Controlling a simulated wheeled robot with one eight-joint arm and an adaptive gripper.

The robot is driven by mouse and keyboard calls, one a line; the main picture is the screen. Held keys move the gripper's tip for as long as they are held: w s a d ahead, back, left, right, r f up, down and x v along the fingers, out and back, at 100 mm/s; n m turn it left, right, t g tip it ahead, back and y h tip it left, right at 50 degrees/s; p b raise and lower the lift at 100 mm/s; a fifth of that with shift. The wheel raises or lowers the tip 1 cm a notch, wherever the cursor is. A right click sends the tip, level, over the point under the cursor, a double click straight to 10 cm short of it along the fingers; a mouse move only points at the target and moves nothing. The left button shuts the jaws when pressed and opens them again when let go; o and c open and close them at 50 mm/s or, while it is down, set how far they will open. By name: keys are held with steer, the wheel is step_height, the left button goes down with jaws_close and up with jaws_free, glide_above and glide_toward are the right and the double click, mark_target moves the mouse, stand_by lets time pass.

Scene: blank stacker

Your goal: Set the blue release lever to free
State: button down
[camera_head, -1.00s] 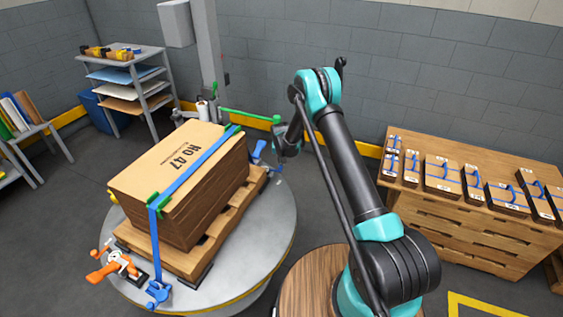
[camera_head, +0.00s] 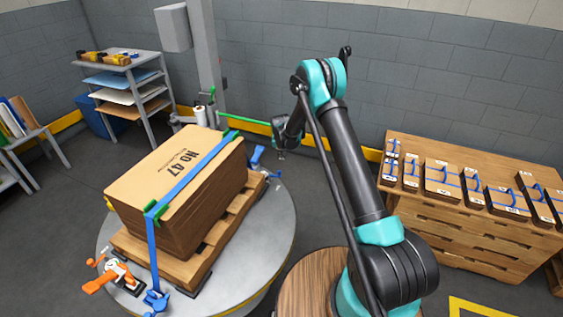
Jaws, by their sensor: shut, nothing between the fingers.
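A carton stack marked No 47 (camera_head: 150,185) sits on a wooden pallet (camera_head: 216,243) on the round grey turntable (camera_head: 268,225). A blue strap (camera_head: 188,180) runs over it. A blue lever-like part (camera_head: 257,158) stands at the stack's far right corner, and a blue ratchet-like part (camera_head: 156,301) is at the strap's near lower end. I cannot tell which is the release lever, or its setting. My gripper (camera_head: 282,155) is shut and empty, just right of the far blue part and seemingly apart from it. Its fingertips are small and dark in this view.
An orange clamp (camera_head: 113,277) sits at the turntable's near left edge. A green bar (camera_head: 245,118) reaches from the grey post (camera_head: 204,60) toward my wrist. A wooden bench (camera_head: 470,222) with several strapped packs stands at right. Floor between turntable and bench is partly clear.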

steer(key=shift+v, duration=2.2)
steer(key=shift+a, duration=0.15)
steer(key=s+d+r, duration=1.7)
steer(key=s+r, duration=0.2)
steer(key=s, duration=0.1)
steer(key=s+d, duration=0.4)
steer(key=s, duration=0.9)
steer(key=s+d, duration=0.4)
steer(key=s, duration=1)
steer(key=shift+f, duration=0.4)
